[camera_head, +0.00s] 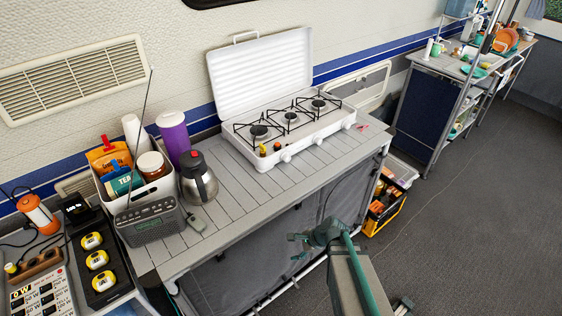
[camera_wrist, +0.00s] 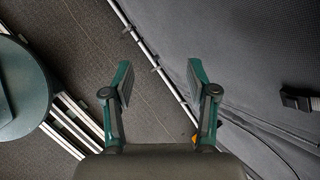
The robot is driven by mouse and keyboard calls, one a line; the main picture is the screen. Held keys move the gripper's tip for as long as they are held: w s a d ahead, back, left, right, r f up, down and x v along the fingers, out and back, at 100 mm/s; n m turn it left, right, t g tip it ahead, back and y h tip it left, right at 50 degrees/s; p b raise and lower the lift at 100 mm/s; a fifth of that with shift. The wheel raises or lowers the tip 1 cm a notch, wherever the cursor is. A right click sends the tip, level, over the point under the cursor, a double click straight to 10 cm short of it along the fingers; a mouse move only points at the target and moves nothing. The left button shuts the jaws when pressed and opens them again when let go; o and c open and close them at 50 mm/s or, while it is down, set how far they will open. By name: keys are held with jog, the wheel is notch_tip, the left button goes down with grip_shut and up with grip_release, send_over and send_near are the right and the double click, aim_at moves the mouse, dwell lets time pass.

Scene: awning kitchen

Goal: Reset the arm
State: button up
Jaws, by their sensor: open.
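My gripper (camera_wrist: 158,80) is open and empty in the wrist view, its two green-grey fingers apart over the dark floor and the cabinet's lower rail. In the head view my gripper (camera_head: 298,247) is in front of the kitchen table's grey fabric side, below the tabletop's front edge. My arm shows at the bottom of the head view, right of centre. Nothing is between the fingers.
The slatted table (camera_head: 235,207) holds a white stove (camera_head: 287,135) with its lid up, a steel kettle (camera_head: 197,180), a grey radio (camera_head: 150,221) and a white container (camera_head: 143,193). A yellow-black crate (camera_head: 384,215) stands on the floor beside it.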

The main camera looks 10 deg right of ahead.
jog(key=s+d+f+n+g+h, duration=0.1)
jog(key=s+f+n, duration=0.4)
jog(key=s, duration=0.6)
jog(key=s+d+f+n+g+h+b, duration=0.1)
jog(key=s+f+n+g, duration=0.4)
jog(key=s, duration=0.6)
jog(key=s+d+f+n+g+h, duration=0.2)
jog(key=s+f+n, duration=0.4)
jog(key=s, duration=0.5)
jog(key=shift+s+d+n+g+h, duration=0.15)
jog(key=shift+n+g+h, duration=0.65)
jog(key=shift+g+h, duration=0.15)
